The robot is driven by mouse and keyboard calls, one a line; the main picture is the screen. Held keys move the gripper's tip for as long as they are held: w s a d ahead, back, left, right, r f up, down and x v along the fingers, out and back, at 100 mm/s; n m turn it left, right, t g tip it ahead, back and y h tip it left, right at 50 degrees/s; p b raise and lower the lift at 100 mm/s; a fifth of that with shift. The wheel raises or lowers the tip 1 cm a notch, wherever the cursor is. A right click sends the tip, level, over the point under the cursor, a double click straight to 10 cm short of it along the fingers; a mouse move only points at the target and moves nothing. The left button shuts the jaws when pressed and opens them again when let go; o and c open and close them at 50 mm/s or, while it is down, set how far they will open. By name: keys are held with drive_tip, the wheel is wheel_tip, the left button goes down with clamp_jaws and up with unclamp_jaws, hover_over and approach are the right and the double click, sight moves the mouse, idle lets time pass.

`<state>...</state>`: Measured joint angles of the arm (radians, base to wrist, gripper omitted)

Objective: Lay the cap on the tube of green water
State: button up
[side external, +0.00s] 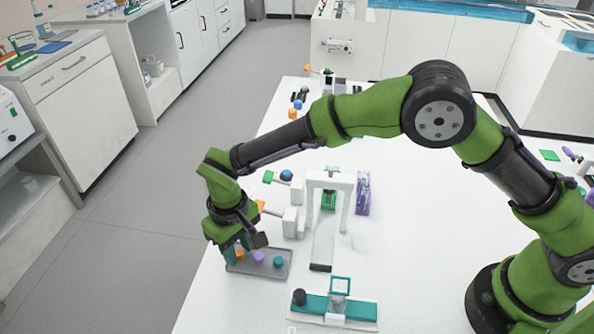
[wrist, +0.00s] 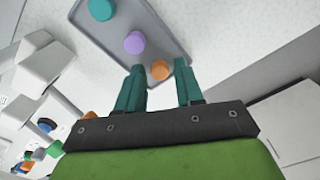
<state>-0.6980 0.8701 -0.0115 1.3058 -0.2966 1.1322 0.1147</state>
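A grey tray (side external: 278,254) holds three round caps: an orange cap (side external: 240,255), a purple cap (side external: 258,258) and a teal cap (side external: 279,261). My gripper (wrist: 159,67) is open over the tray, pointing down at its left end. In the wrist view the orange cap (wrist: 159,70) shows between the two teal fingertips, not visibly gripped; the purple cap (wrist: 134,42) and teal cap (wrist: 101,9) lie farther along the tray (wrist: 163,25). Green contents (side external: 329,198) show under a white arch, probably the tube of green water; its outline is unclear.
The white arch (side external: 330,180) stands right of the tray, with a purple-patterned block (side external: 363,193) beside it. A teal track (side external: 358,308) with a black knob and a clear holder lies at the front. White table space is clear between tray and track.

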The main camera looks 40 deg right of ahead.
clamp_jaws()
drive_tip(key=shift+r, duration=2.8)
